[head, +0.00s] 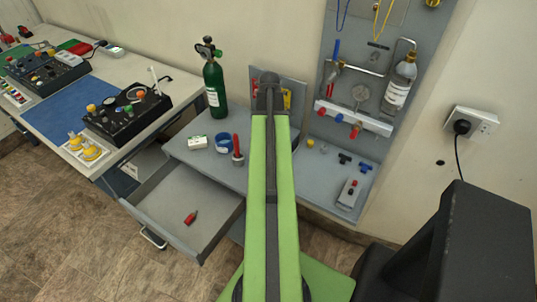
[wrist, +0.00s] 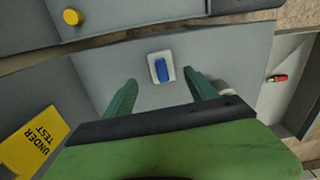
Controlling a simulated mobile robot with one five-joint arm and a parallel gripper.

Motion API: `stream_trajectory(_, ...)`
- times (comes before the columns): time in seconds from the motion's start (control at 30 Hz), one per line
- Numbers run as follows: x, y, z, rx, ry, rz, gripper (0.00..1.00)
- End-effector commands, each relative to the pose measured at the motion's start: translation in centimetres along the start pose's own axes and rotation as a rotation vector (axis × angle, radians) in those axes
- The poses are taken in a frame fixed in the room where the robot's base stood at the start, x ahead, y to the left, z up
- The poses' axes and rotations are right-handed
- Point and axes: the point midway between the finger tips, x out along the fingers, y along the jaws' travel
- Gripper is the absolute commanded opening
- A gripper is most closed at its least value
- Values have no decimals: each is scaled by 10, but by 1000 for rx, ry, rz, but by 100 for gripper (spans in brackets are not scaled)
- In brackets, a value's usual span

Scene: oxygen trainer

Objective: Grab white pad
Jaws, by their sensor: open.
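A small white pad (wrist: 155,57) with a blue piece (wrist: 162,70) on its middle lies flat on the grey surface in the wrist view. My gripper (wrist: 161,82) is open, with its two green fingers apart and nothing between them. The pad shows just beyond the fingertips, roughly centred between them, and no contact shows. In the head view my arm hides my gripper, and I cannot make out the pad there.
A yellow "UNDER TEST" sign (wrist: 35,140) is at the left. A pale object (wrist: 226,88) shows beside the right finger. A green cylinder (head: 214,88), blue ring (head: 223,143) and white box (head: 198,142) stand left of my arm. The open drawer (head: 170,205) holds a red item.

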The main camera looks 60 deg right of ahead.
Motion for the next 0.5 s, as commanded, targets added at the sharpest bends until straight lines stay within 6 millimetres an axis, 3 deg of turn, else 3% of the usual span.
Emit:
stream_trajectory(0.3, 52, -4, -4, 1, 0, 0, 66)
stream_trajectory(0.5, 50, -4, -4, 1, 0, 0, 66)
